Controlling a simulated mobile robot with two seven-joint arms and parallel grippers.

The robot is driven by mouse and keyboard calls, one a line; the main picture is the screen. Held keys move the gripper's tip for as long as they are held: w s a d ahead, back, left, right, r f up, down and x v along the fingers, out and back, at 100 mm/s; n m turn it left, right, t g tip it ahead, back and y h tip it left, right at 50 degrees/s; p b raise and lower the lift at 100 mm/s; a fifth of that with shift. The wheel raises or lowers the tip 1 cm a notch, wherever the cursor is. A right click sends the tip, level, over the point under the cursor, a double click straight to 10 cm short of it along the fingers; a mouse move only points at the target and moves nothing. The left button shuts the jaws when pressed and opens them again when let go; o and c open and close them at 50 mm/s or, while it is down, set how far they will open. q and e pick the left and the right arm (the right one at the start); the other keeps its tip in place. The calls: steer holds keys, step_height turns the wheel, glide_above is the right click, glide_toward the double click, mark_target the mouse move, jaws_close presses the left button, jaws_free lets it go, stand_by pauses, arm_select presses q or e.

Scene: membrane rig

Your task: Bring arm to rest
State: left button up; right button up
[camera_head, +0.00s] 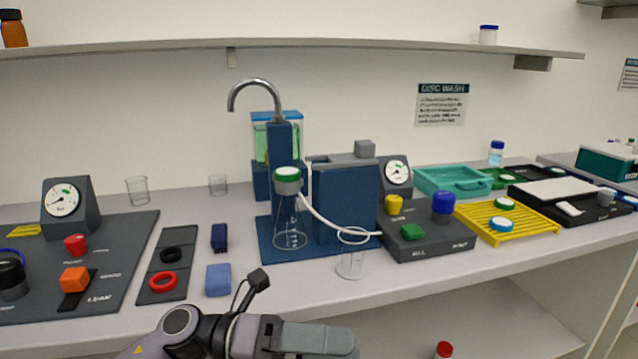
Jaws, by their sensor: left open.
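My left arm comes in at the bottom of the head view. Its left gripper (340,341) points right, in front of the bench's front edge and below the bench top. It is open, seen from the side, and nothing shows in it. It is apart from the objects on the bench. My right gripper is not in view.
The bench (215,316) edge lies just above my left arm. A lower shelf (490,320) shows beneath.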

arm_select(q)
steer(key=w+a+f+n+t+y+p, duration=0.1)
steer(key=w+a+f+n+t+y, duration=0.3)
steer(key=n+t, duration=0.8)
steer(key=w+a+f+n+t+y, duration=0.1)
steer(key=a+f+n+t+y, duration=0.4)
steer(key=n, duration=1.2)
steer(key=s+a+f+n+g+y, duration=0.1)
steer(key=s+a+f+n+y, duration=0.2)
steer(key=s+a+f+n, duration=0.3)
steer(key=s+a+f+n+g+y+p, duration=0.1)
steer(key=s+a+f+n+y, duration=0.3)
steer(key=s+f, duration=0.5)
step_height(320, 180, down, 6)
steer(key=a+n+g, duration=0.1)
steer(key=a+n, duration=0.1)
steer(key=shift+s+a+f+n+y, duration=0.2)
steer(key=shift+a+f+n+y, duration=0.1)
steer(key=shift+a, duration=0.1)
steer(key=shift+r, duration=0.1)
